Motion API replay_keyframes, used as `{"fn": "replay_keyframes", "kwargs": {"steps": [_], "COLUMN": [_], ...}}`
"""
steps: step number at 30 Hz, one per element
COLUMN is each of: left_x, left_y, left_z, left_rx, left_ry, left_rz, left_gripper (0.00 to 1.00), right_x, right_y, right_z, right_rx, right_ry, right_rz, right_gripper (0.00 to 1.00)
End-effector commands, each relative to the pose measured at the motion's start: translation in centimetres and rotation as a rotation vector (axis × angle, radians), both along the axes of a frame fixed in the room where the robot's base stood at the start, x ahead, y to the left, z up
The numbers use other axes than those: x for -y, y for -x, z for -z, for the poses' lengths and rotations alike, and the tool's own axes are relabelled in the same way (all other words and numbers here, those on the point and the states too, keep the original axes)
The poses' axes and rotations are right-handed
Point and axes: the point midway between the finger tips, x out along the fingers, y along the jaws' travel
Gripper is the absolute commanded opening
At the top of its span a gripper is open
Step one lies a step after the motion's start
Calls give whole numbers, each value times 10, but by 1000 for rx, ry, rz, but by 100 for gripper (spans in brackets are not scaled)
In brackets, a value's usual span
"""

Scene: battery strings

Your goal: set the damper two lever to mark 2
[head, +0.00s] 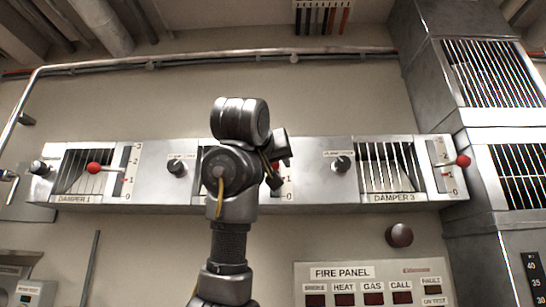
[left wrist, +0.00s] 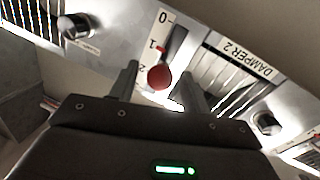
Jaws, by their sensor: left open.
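The damper two lever's red ball knob (left wrist: 160,77) sits between the two fingers of my left gripper (left wrist: 158,70) in the left wrist view. The fingers are apart, with a gap visible on either side of the knob. The scale plate (left wrist: 152,28) beside it reads 0, 1 and 2, upside down here. A small red mark shows in the slot near 1; the lever's exact setting is hard to tell. The label DAMPER 2 (left wrist: 245,55) is beside it. In the head view my left arm covers most of damper two, with a bit of red knob (head: 286,162) showing. My right gripper is out of view.
Damper 1's red knob (head: 93,168) is at the left and damper 3's red knob (head: 463,160) at the right. Dark round knobs (head: 342,164) stick out between the dampers.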

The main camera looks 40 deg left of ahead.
Motion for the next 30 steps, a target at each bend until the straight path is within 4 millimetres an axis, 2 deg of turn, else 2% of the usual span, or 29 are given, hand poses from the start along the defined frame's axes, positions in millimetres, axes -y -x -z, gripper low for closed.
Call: {"fn": "replay_keyframes", "kwargs": {"steps": [4, 14, 25, 30], "left_x": [-6, -7, -7, -6], "left_y": [-11, -14, -13, -14], "left_z": [-1, 0, 0, 0], "left_rx": [-1, 0, 0, 0], "left_ry": [1, 0, 0, 0], "left_rz": [-1, 0, 0, 1], "left_gripper": [48, 48, 1, 0], "right_x": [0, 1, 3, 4], "right_y": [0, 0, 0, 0], "right_z": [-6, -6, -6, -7], "right_rx": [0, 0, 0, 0], "right_ry": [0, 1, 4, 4], "right_rz": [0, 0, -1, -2], "right_gripper": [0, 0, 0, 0]}}
